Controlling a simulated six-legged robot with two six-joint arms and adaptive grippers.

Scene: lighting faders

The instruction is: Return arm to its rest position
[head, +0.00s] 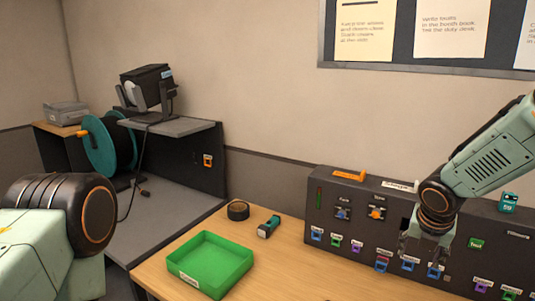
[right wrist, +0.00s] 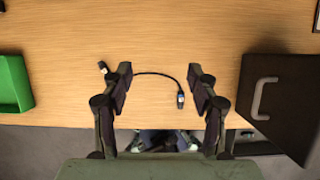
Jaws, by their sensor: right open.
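My right gripper (head: 427,246) hangs from its pale green arm in front of the dark lighting console (head: 400,220), at the right of the head view. In the right wrist view my right gripper (right wrist: 160,82) is open, with its two fingers well apart and nothing between the pads. A short black cable (right wrist: 160,74) with a connector at each end lies on the wooden table (right wrist: 160,45) beyond the fingers. Part of my left arm shows at the lower left of the head view; its gripper is out of the picture.
A green tray (head: 209,291), a tape roll (head: 238,210) and a small teal-and-black device (head: 268,227) sit on the table left of the console. A dark case with a handle (right wrist: 264,97) is at right in the wrist view. A cable reel (head: 108,145) stands at left.

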